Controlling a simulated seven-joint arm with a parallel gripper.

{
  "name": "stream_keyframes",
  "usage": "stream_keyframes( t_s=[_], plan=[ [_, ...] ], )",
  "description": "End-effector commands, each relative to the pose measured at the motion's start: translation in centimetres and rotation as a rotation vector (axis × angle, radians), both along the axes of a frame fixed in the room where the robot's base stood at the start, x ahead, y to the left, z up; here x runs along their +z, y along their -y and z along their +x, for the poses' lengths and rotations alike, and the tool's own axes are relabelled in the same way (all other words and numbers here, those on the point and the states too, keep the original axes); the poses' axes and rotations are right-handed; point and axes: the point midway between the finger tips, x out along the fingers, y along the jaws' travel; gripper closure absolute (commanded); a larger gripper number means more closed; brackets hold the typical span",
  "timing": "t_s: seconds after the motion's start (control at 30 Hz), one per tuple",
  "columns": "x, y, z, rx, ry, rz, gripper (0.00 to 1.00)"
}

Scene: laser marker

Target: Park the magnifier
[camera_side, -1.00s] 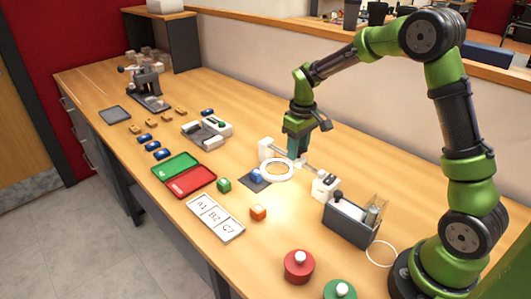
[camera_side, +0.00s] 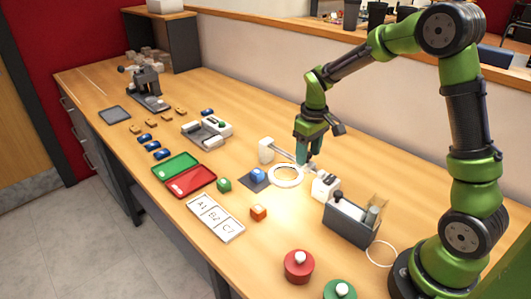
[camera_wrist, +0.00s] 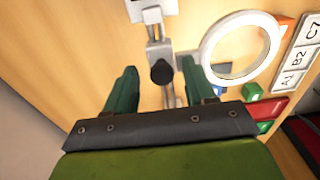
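The magnifier's white ring (camera_side: 286,175) lies over the table beside its rail, near the rail's right end block (camera_side: 325,186). It also shows in the wrist view (camera_wrist: 208,45), right of my fingers. The rail (camera_side: 283,153) runs from a left end block (camera_side: 266,149) to the right one. My gripper (camera_side: 308,162) points down at the rail, near the right block. In the wrist view its two fingers (camera_wrist: 160,66) stand apart, one either side of a black knob (camera_wrist: 162,73) on the rail carriage. Gaps show between knob and fingers.
A blue block (camera_side: 258,175) sits on a dark pad left of the ring. A green block (camera_side: 224,184) and an orange block (camera_side: 258,212) lie in front. A grey bin (camera_side: 350,222) stands close right of the rail.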

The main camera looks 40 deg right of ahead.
Motion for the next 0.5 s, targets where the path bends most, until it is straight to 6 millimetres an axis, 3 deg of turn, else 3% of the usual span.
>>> stream_keyframes(
  t_s=[0.03, 0.23, 0.5],
  plan=[
    [-1.7, 0.4, -1.2, -0.003, -0.046, -0.002, 0.45],
    [-1.6, 0.2, -1.2, -0.002, -0.046, -0.001, 0.45],
    [0.5, 0.1, -1.1, 0.0, -0.045, 0.0, 0.45]
  ],
)
